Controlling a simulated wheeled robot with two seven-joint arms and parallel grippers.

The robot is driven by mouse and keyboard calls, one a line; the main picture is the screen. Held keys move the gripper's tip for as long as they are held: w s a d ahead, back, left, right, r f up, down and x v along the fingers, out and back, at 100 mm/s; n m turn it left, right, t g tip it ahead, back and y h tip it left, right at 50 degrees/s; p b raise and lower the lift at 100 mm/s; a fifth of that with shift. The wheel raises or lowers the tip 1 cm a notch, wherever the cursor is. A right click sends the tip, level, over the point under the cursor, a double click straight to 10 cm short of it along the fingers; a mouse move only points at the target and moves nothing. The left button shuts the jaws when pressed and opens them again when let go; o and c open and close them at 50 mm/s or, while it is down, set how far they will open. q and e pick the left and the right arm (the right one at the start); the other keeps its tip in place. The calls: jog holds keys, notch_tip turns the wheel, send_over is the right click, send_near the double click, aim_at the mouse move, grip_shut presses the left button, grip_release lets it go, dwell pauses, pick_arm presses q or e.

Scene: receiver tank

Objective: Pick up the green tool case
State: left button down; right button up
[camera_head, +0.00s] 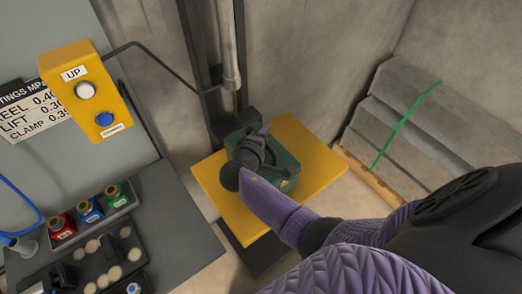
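The green tool case (289,177) sits on a yellow platform (317,157) in the middle of the head view. My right arm comes in from the lower right, and its dark gripper (254,148) is over the case, close to it or touching it. The gripper and wrist hide much of the case's top, including any handle. The fingers blend into the dark parts, so I cannot tell whether they are open or shut. My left gripper is not in view.
A yellow control box (90,88) with an UP button is at the upper left. Red, blue and green small items stand in a tray (119,207) on the grey bench. A vertical pole (229,45) rises behind the platform. Strapped grey slabs (432,110) lie at the right.

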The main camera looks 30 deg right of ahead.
grip_shut()
dwell(1.1)
jog(key=shift+r, duration=0.1)
